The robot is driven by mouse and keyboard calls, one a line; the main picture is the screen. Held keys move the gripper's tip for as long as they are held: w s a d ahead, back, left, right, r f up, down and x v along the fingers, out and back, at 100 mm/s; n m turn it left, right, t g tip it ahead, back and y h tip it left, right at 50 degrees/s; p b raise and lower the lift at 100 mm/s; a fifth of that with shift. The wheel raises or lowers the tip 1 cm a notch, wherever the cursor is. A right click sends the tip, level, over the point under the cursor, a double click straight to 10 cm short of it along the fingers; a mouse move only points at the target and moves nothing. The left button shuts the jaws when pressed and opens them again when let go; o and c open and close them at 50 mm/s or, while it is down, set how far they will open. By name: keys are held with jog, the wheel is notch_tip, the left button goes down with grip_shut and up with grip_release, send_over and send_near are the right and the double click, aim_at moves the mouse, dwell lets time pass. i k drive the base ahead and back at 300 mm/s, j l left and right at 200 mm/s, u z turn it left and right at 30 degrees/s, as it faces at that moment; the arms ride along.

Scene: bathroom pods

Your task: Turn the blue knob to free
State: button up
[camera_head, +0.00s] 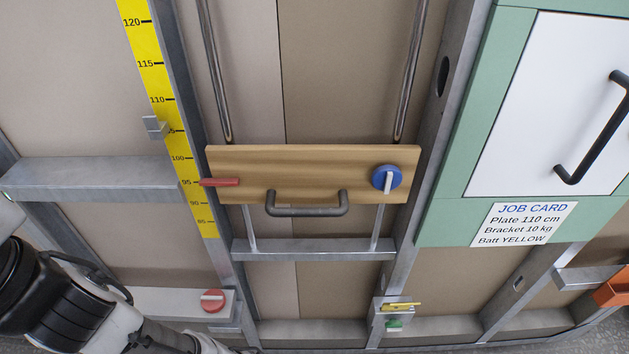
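The blue knob (387,179) is a round disc with an upright white bar across it. It sits at the right end of a wooden board (300,162), which is mounted between two metal rods. The board also bears a dark handle (307,208) at its lower middle and a red lever (221,182) at its left end. My arm shows at the lower left, well away from the blue knob. My gripper is not in view.
A red knob (213,300) with a white bar sits low at left. A green and white cabinet (542,95) with a black handle (597,130) stands at right, above a job card (523,223). A yellow ruler (165,110) runs up the left stud. Metal rails cross below the board.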

aim_at(387, 178)
jog(key=k+l+u, duration=0.2)
jog(key=u, duration=0.15)
jog(key=k+l+u, duration=0.1)
jog(key=u, duration=0.25)
jog(key=k+u, duration=0.35)
jog(key=i+l, duration=0.05)
